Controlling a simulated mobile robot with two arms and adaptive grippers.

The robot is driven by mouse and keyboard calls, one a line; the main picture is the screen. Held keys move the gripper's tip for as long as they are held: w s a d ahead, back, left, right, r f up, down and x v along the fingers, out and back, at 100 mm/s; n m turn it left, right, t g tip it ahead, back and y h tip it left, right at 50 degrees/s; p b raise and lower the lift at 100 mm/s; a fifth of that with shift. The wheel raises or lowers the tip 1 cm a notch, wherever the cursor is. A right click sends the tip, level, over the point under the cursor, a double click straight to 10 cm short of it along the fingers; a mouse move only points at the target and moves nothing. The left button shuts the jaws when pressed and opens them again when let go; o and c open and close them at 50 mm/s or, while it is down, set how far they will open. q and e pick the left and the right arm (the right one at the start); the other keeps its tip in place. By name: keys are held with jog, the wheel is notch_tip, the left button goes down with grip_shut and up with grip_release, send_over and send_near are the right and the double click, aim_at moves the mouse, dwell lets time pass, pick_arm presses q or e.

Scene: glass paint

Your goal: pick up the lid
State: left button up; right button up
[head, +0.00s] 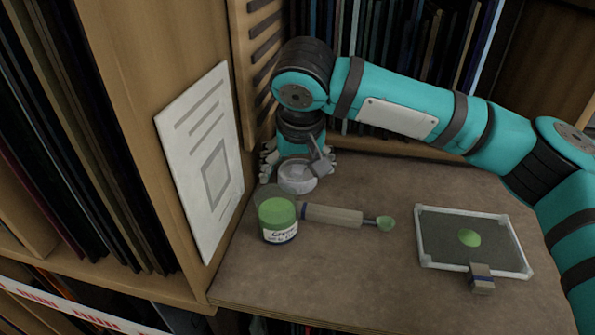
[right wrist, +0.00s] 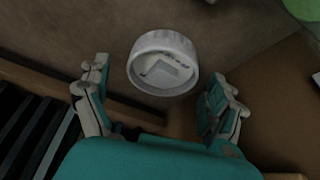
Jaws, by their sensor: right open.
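The lid (head: 297,180) is a round, whitish cap with a raised rim, at the back left of the wooden surface behind the green paint jar (head: 278,215). My right gripper (head: 294,163) points down just behind and over the lid, open and empty. In the right wrist view, the lid (right wrist: 163,64) shows whole, just beyond and between the spread fingers of the gripper (right wrist: 158,88). I see no finger clearly touching it. The paint jar is open at the top and filled with green. My left gripper is not in view.
A handled tool (head: 333,215) with a green-smeared tip lies right of the jar. A framed dark panel (head: 440,240) with a green blob is at the right. A white sheet (head: 203,155) leans on the shelf wall at left. Books stand behind. The front middle surface is clear.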

jog(key=c, duration=1.1)
jog(key=shift+o, duration=0.2)
jog(key=shift+r, duration=0.15)
